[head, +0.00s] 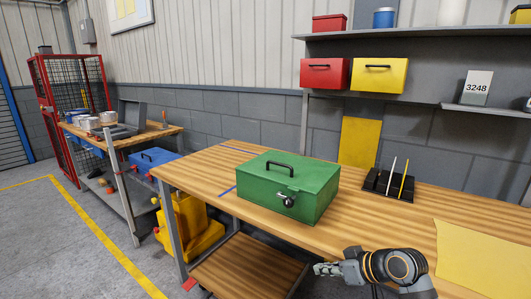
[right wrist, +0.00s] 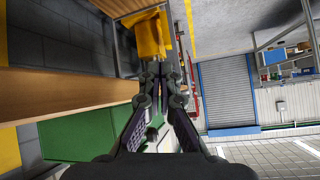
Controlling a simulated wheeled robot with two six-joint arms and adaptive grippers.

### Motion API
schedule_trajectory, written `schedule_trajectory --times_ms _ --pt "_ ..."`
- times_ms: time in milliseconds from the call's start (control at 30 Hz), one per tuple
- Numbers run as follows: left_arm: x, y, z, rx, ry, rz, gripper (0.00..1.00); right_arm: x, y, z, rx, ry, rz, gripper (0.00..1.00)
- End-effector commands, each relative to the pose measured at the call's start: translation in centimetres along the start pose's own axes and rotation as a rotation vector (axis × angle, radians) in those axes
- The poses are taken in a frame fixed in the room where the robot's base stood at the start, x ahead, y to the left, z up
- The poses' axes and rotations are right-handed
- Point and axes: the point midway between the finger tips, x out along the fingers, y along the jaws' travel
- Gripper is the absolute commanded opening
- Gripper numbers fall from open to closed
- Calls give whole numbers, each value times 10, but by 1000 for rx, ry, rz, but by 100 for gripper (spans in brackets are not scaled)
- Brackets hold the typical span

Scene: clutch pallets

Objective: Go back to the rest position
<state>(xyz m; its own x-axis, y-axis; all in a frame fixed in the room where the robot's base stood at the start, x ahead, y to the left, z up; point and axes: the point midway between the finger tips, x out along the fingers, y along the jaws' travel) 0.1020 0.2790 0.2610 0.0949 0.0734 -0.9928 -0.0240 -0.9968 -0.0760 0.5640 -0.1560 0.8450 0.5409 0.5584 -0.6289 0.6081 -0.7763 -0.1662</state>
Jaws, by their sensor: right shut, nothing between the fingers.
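My right gripper (head: 322,269) is at the front edge of the wooden workbench (head: 400,222), low in the head view and pointing left. Its fingers are shut and empty; they also show converging in the right wrist view (right wrist: 161,72). A green metal box (head: 288,188) with a black top handle and a front latch stands closed on the workbench. My right gripper is apart from it, in front and to its right. The green box shows partly in the right wrist view (right wrist: 70,137), behind the fingers. My left gripper is not in view.
A black holder (head: 388,185) with pens and a yellow sheet (head: 478,255) lie on the right of the workbench. Red (head: 323,74) and yellow (head: 378,76) boxes hang under the shelf. A second bench (head: 155,137) stands at the left. The floor (head: 60,240) at left is open.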

Motion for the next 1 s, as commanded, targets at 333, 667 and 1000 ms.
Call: schedule_trajectory --times_ms 333,667,1000 --pt "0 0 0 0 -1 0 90 -16 -36 194 216 -335 302 0" --pt "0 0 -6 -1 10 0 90 -76 -59 282 344 -510 531 0" --pt "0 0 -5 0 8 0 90 -23 -29 354 376 -561 556 0"
